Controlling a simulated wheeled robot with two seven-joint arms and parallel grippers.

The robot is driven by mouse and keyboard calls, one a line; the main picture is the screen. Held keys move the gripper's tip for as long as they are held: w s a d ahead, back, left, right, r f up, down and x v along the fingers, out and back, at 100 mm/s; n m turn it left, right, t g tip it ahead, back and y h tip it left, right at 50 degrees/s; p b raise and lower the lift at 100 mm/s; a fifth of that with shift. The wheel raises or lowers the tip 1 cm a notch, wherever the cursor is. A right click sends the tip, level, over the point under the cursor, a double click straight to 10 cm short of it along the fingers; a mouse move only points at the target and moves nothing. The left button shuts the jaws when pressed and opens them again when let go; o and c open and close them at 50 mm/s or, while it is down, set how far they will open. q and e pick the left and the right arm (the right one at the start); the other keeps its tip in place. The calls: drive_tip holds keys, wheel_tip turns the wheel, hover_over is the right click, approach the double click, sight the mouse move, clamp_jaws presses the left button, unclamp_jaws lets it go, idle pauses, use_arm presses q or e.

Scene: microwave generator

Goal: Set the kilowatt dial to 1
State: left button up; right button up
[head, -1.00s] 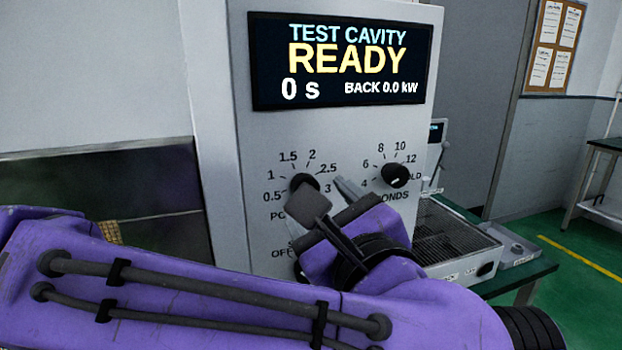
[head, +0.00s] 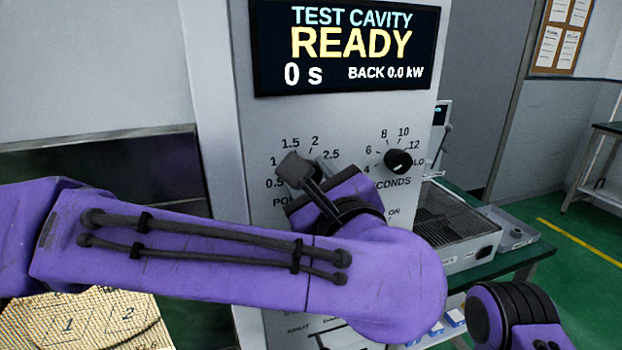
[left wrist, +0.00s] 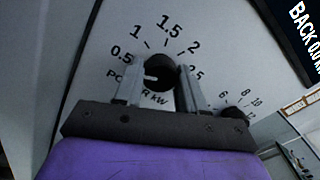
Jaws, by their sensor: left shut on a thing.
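The kilowatt dial (left wrist: 160,70) is a round black knob on the grey panel, with printed marks from 0.5 upward around it. In the left wrist view it sits between the two fingers of my left gripper (left wrist: 158,80), which is shut on it. A light pointer mark shows on the knob's left side, toward the 0.5 side; the exact reading is hard to tell. In the head view my left gripper (head: 304,174) is at the dial and hides it, along with some of the scale. My right gripper is not in view.
The seconds dial (head: 398,162) is just right of my left gripper; it also shows in the left wrist view (left wrist: 233,113). A display (head: 345,45) above reads READY, 0 s. A metal grille tray (head: 450,228) stands on the green table to the right. My left arm covers the lower panel.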

use_arm(q)
drive_tip(key=shift+m+b, duration=1.4)
drive_tip(key=shift+m, duration=2.8)
drive_tip(key=o, duration=1.1)
